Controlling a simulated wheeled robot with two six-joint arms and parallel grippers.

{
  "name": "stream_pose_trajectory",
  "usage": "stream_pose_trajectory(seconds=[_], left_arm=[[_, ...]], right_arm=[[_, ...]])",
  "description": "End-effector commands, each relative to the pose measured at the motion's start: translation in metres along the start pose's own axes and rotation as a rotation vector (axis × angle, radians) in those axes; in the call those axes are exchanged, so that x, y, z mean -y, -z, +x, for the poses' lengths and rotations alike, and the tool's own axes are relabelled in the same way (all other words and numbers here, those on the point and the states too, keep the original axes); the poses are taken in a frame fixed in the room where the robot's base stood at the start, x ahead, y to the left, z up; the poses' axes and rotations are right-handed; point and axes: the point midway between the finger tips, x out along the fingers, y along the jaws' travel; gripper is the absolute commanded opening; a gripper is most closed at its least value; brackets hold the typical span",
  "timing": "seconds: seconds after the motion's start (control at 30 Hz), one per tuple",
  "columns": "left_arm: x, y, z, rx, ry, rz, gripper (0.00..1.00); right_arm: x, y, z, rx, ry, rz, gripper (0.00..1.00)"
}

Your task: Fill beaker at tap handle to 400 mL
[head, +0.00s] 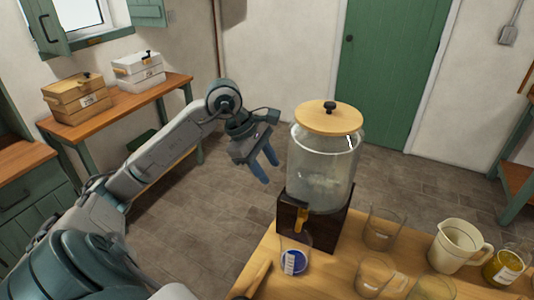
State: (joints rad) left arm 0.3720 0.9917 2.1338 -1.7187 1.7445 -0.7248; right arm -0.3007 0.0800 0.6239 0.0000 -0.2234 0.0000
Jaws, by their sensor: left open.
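A large glass dispenser (322,172) with a wooden lid stands on a dark wooden stand at the table's back left corner. Its orange tap handle (301,216) is on the front. A small clear vessel (293,259) with a white label and blue in its lower part stands just below the tap. Clear glass beakers (382,230) stand to the right of the stand; their marks are too small to read. My left gripper (264,168) is open and empty, in the air left of the dispenser, apart from it. My right gripper is out of view.
A cream jug (458,246) and a jar with yellow contents (504,267) stand at the right of the wooden table (332,280). More glassware crowds the front. A side bench (120,104) holds boxes at left. The floor behind is clear.

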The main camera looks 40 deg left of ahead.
Motion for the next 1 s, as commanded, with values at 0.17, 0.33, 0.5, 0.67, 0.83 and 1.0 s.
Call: stream_pose_trajectory(seconds=[0.17, 0.33, 0.5, 0.67, 0.83, 1.0], left_arm=[[0.002, 0.005, 0.002, -0.030, 0.010, 0.015, 0.42], [0.002, 0.004, 0.022, -0.025, 0.012, 0.012, 0.42], [0.002, 0.004, 0.048, -0.024, 0.011, 0.011, 0.42], [0.002, 0.005, 0.072, -0.024, 0.010, 0.010, 0.42], [0.002, 0.006, 0.091, -0.025, 0.008, 0.011, 0.42], [0.002, 0.007, 0.102, -0.027, 0.008, 0.012, 0.42]], right_arm=[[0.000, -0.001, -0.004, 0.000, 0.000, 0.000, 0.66], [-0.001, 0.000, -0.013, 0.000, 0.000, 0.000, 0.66], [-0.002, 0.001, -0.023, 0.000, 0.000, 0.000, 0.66], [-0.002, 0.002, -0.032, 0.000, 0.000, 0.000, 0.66], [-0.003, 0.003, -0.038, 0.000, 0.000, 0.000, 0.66], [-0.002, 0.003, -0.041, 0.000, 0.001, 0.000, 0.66]])
